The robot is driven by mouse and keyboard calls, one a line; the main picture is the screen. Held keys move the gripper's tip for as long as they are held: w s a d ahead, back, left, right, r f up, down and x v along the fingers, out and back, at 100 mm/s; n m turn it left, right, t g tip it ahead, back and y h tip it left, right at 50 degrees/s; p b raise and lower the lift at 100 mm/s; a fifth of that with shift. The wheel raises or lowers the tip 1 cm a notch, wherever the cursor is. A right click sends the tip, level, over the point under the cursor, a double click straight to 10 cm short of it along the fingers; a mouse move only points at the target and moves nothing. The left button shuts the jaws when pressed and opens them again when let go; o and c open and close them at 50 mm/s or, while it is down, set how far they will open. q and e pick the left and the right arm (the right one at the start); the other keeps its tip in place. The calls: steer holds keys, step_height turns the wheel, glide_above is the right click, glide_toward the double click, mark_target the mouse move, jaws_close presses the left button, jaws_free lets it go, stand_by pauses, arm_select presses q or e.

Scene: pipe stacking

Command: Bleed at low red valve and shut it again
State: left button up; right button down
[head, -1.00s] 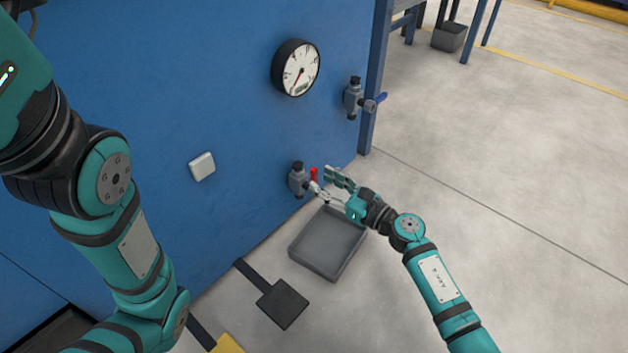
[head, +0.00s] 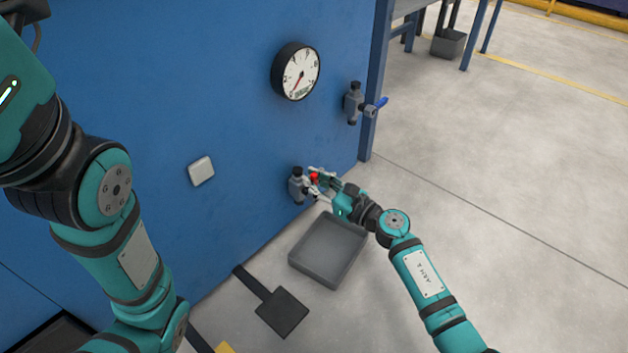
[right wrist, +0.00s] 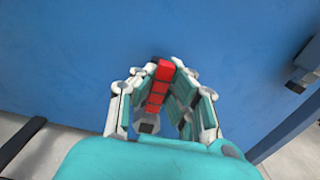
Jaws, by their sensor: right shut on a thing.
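The low red valve (head: 298,185) is a grey body on the blue panel, with a red lever (head: 314,177). My right gripper (head: 318,182) is at the lever with its fingers on either side, shut on it. In the right wrist view the red lever (right wrist: 159,88) stands between the two fingers (right wrist: 160,100), and the valve body is mostly hidden. A round gauge (head: 297,72) with a red needle hangs on the panel above the valve. My left arm shows at the left, but its gripper is out of view.
A grey tray (head: 328,250) lies on the floor below the valve. A second valve with a blue lever (head: 354,103) sits higher, near the panel's right edge. A white box (head: 201,171) is on the panel. A dark pedal (head: 282,311) is on the floor.

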steer(key=shift+d, duration=0.1)
stand_by(0.5)
steer(key=w+d+f+m+p, duration=0.1)
steer(key=w+d+f+m, duration=0.1)
steer(key=m, duration=0.7)
steer(key=w+d+f+m+p, duration=0.1)
steer(key=w+d+f+m, duration=0.1)
steer(key=m, duration=0.7)
steer(key=shift+f, duration=0.9)
steer(key=c, duration=1.3)
jaws_free()
steer(key=shift+s, duration=0.15)
steer(key=v, duration=1.2)
